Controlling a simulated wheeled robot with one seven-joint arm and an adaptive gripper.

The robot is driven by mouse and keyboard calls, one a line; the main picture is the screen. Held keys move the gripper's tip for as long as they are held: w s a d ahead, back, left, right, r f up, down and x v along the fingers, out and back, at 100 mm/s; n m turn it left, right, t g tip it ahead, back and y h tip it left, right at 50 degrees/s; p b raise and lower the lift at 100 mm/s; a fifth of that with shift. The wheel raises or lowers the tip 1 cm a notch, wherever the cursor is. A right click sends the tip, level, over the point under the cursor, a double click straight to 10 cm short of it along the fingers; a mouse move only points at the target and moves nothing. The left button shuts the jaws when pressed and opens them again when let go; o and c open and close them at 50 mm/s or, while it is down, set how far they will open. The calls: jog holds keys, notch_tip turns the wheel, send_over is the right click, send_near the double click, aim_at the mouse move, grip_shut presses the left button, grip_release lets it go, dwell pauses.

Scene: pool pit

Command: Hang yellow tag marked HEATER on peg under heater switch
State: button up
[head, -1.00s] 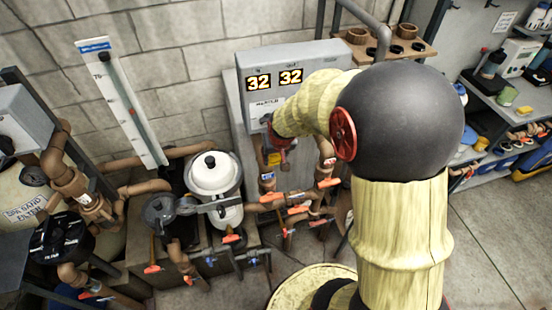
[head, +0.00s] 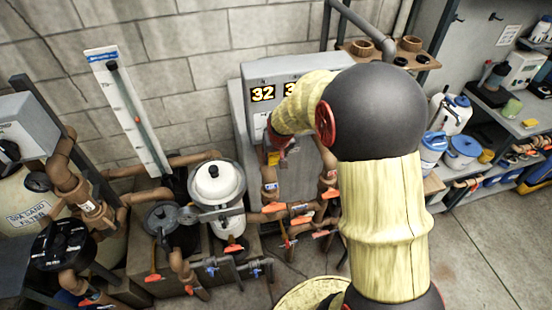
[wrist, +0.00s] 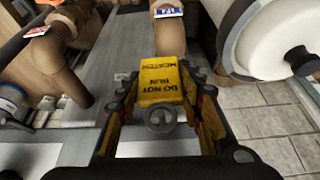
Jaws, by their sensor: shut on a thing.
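A yellow tag (wrist: 162,82) with dark lettering, partly readable as "DO NOT RUN", is between the fingers of my gripper (wrist: 165,100) in the wrist view. My gripper is shut on it. A grey ring or disc shows at the tag's near edge. In the head view the tag (head: 273,158) is a small yellow patch below my wrist, in front of the grey heater cabinet (head: 252,69). The cabinet has lit "32" displays, partly covered by my arm. I cannot make out the heater switch or the peg in either view.
Brown pipes with orange-handled valves (head: 302,219) run below and beside the cabinet. A white-lidded pump strainer (head: 217,182) stands to the left. A shelf with bottles and tubs (head: 463,146) is at the right. Grey floor (head: 490,240) is open at the lower right.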

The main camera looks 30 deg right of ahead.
jog(key=shift+w+d+f+b, duration=0.2)
jog(key=shift+w+f+b, duration=0.1)
jog(key=shift+w, duration=0.3)
jog(key=shift+w+d+f+b, duration=0.15)
jog(key=shift+w+f+b, duration=0.1)
jog(key=shift+w, duration=0.35)
jog(key=o, duration=1.1)
